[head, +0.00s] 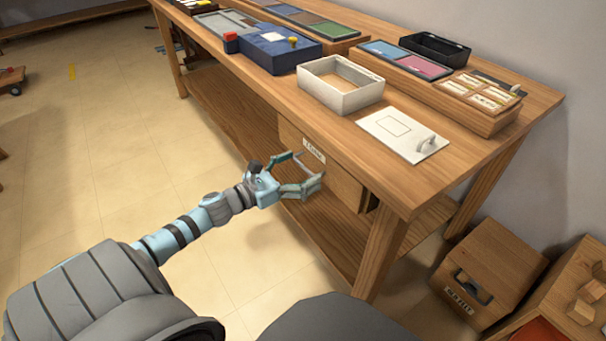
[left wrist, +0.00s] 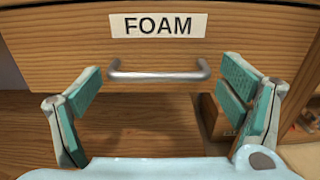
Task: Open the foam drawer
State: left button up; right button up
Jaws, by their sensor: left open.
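The foam drawer (head: 334,178) is a wooden drawer under the front edge of the workbench, and its front looks closed or nearly so. In the left wrist view its front (left wrist: 250,45) carries a white FOAM label (left wrist: 158,25) and a grey metal bar handle (left wrist: 158,75) below it. My left gripper (head: 306,172) is open in front of the drawer. In the left wrist view its two teal-padded fingers (left wrist: 160,97) stand either side of the handle, with nothing held between them. Whether the fingers touch the drawer front is unclear. My right gripper is not seen.
The workbench top (head: 385,190) bears a white open box (head: 340,98), a white board with a handle (head: 403,134), a blue box (head: 275,48) and several trays. A lower shelf (head: 318,225) runs below the drawer. A wooden crate (head: 488,270) stands on the floor at right.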

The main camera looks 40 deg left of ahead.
pick_arm(q)
jog(key=shift+w+d+r, duration=0.1)
jog(key=shift+w+d, duration=0.1)
jog(key=shift+w, duration=0.35)
jog(key=shift+a, duration=0.1)
jog(key=c, duration=1.4)
jog(key=shift+s, duration=0.15)
jog(key=shift+c, duration=0.2)
